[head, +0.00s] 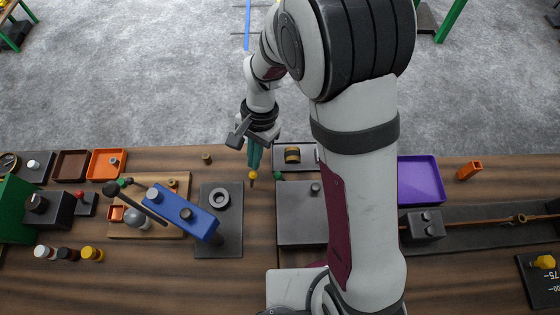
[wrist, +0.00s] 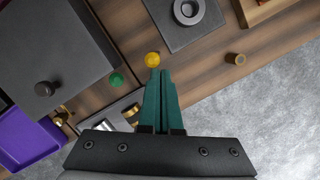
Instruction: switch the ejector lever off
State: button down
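No label marks the ejector lever, so I cannot tell for certain which part it is. A small yellow ball knob (head: 252,175) on a short dark stem stands at the middle of the table, between a dark plate and a grey box. It also shows in the wrist view (wrist: 152,59), just beyond my fingertips. A green ball knob (head: 278,175) sits to its right, beside the grey box; the wrist view shows it too (wrist: 116,79). My gripper (head: 254,165) points down above the yellow knob. Its teal fingers (wrist: 162,72) are together with nothing visible between them.
A blue press arm (head: 180,209) with a black-knobbed handle stands left, near a dark plate (head: 235,244) with a ring. The grey box (head: 297,230) is at the right. A purple tray (head: 420,178) and belt track (head: 470,231) lie further right. A brass piece (head: 206,157) stands near the far edge.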

jog(key=shift+a, duration=0.4)
jog(key=shift+r, duration=0.15)
jog(key=shift+r, duration=0.65)
jog(key=w+d+r, duration=0.1)
jog(key=w+r, duration=0.4)
jog(key=r, duration=0.5)
jog(key=shift+d+r, duration=0.15)
jog(key=shift+d, duration=0.25)
jog(key=shift+w, duration=0.1)
